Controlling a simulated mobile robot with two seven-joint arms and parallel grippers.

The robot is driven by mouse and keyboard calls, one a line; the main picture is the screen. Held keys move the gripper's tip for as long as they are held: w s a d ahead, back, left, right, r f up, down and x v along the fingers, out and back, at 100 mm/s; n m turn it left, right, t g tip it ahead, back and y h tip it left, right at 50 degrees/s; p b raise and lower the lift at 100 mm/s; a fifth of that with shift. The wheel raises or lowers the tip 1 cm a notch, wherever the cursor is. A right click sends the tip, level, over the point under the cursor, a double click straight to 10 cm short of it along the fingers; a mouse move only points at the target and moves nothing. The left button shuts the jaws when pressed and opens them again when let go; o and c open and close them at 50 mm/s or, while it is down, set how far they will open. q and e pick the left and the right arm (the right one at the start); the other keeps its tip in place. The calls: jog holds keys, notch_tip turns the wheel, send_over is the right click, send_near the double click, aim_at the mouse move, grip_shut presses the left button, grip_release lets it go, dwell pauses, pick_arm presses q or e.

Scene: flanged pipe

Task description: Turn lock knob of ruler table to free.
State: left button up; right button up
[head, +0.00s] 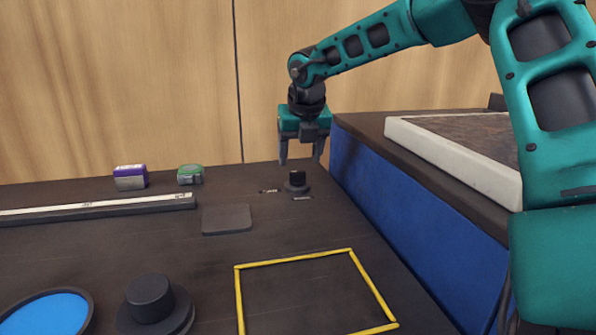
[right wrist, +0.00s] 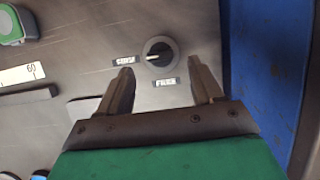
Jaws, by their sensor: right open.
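The lock knob (head: 297,179) is a small black knob on a round base on the dark table, near the blue side wall. In the right wrist view the knob (right wrist: 159,52) shows a white pointer line directed left, towards one of two small labels (right wrist: 123,60). The other label (right wrist: 166,82) lies below the knob; its text is blurred. My right gripper (head: 301,157) points down just above the knob, open and empty. In the right wrist view its fingers (right wrist: 165,90) are apart, with the knob beyond their tips. My left gripper is not in view.
A ruler (head: 100,207) lies at left, with a purple-white box (head: 130,177) and green tape measure (head: 190,174) behind. A grey plate (head: 227,219), yellow frame (head: 292,258), black flanged piece (head: 153,305) and blue disc (head: 48,315) are nearer. A blue wall (head: 400,210) bounds the right.

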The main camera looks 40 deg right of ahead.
aim_at(298, 172)
jog(key=x, duration=0.4)
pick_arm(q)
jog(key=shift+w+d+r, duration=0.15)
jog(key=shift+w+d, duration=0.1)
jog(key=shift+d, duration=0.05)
pick_arm(e)
jog(key=shift+w+d+f, duration=0.1)
jog(key=shift+w+f, duration=0.05)
jog(key=shift+f, duration=0.05)
jog(key=c, duration=1.1)
jog(key=shift+o, duration=0.2)
